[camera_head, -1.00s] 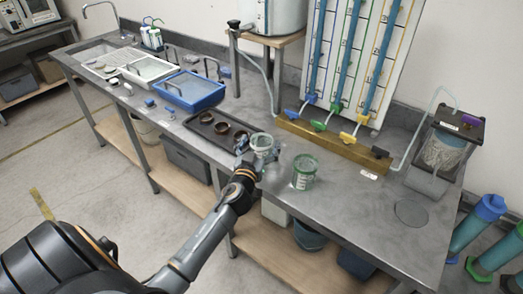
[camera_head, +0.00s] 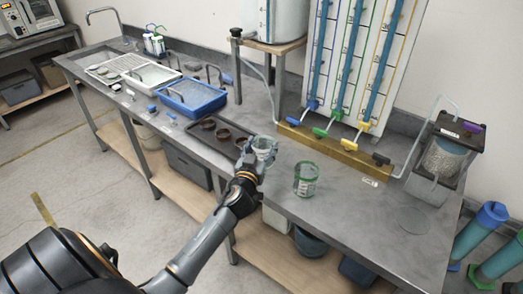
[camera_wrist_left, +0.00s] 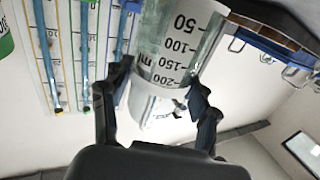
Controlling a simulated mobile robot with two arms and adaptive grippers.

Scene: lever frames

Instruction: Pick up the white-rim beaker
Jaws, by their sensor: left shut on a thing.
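The white-rim beaker (camera_head: 264,146) is clear with a pale rim and stands out at the end of my left arm, near the bench's front edge. My left gripper (camera_head: 257,160) is shut on it. In the left wrist view the beaker (camera_wrist_left: 178,45) fills the space between the two fingers of my left gripper (camera_wrist_left: 160,90), with black volume marks showing on its wall. I cannot tell from the head view how far its base is from the bench top. My right gripper is not in view.
A green-rim beaker (camera_head: 306,179) stands on the bench (camera_head: 345,205) just right of the held beaker. A dark tray (camera_head: 226,148) with brown rings lies to the left. A wooden block with coloured levers (camera_head: 335,145) stands behind. The bench right of the green-rim beaker is mostly clear.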

